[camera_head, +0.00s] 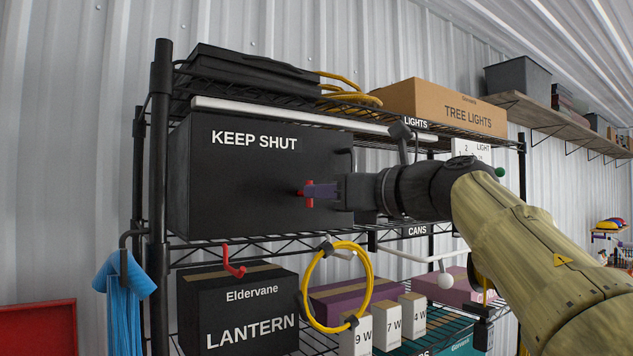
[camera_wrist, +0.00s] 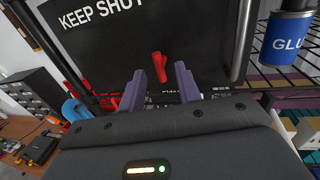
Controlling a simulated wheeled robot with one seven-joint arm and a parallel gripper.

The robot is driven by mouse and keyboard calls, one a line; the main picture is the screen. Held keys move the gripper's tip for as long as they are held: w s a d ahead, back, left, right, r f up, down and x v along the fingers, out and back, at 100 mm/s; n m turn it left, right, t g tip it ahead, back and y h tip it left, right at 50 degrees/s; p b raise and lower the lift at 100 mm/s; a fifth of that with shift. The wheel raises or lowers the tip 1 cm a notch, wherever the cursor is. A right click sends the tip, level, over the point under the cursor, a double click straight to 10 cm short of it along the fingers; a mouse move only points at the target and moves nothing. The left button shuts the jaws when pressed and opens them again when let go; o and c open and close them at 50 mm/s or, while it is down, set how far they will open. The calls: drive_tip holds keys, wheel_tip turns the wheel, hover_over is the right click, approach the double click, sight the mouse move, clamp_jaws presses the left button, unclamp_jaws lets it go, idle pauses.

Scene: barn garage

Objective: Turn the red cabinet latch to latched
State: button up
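The black cabinet (camera_head: 230,180) marked KEEP SHUT sits on the wire shelf, and its front also shows in the wrist view (camera_wrist: 105,50). The red latch (camera_wrist: 159,66) is on its front, long and narrow, running nearly up and down in the wrist view. In the head view the red latch (camera_head: 308,201) is partly hidden by my gripper (camera_head: 312,190). My gripper's two purple fingers, in the wrist view (camera_wrist: 158,82), are spread apart with the latch showing in the gap at their tips. I cannot tell whether they touch it.
A blue can marked GLU (camera_wrist: 290,35) is further right. Below the cabinet are a red hook (camera_head: 233,263), a yellow cable coil (camera_head: 338,285) and a LANTERN box (camera_head: 235,310).

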drive_tip(key=x, duration=0.3)
drive_tip(key=shift+p, duration=0.3)
clamp_jaws()
